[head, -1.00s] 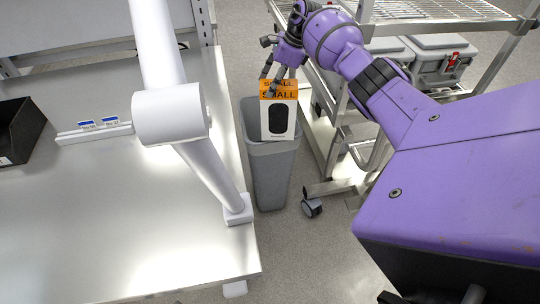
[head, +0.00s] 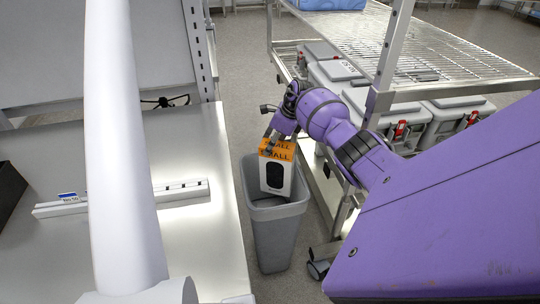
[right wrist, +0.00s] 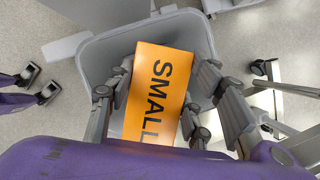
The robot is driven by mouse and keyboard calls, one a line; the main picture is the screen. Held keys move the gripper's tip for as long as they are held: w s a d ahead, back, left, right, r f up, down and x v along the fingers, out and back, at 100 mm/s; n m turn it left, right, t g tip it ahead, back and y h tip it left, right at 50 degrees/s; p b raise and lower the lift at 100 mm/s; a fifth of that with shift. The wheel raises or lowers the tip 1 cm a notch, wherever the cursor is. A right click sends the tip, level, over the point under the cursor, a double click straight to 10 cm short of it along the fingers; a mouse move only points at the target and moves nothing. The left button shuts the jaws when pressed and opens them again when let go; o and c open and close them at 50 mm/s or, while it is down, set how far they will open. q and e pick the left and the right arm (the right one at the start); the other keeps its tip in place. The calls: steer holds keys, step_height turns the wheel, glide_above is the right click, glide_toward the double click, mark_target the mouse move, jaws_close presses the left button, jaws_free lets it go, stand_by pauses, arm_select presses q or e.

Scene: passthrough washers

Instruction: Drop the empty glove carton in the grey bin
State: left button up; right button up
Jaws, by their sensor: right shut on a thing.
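The glove carton (head: 276,173) is white with an orange top and a dark oval opening. My right gripper (head: 272,141) reaches down onto its top, and it is shut on the carton. In the right wrist view the carton's orange top (right wrist: 160,95), marked SMALL, sits between the fingers of my right gripper (right wrist: 150,105). The grey bin (head: 276,238) stands on the floor with its mouth up. The carton hangs upright at the bin's mouth; in the wrist view it lies within the rim (right wrist: 90,42). My left gripper is not in view.
A steel bench (head: 195,250) stands left of the bin, with a white jointed arm (head: 125,150) over it. A wire-shelf cart (head: 440,55) with grey cases (head: 345,72) stands right of the bin. A cart caster (head: 319,268) is near the bin's base.

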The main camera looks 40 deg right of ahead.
step_height(320, 180, down, 4)
steer(key=shift+r+b, duration=0.1)
steer(key=shift+b, duration=0.45)
steer(key=o, duration=1.2)
step_height(320, 180, up, 10)
steer(key=shift+r, duration=0.1)
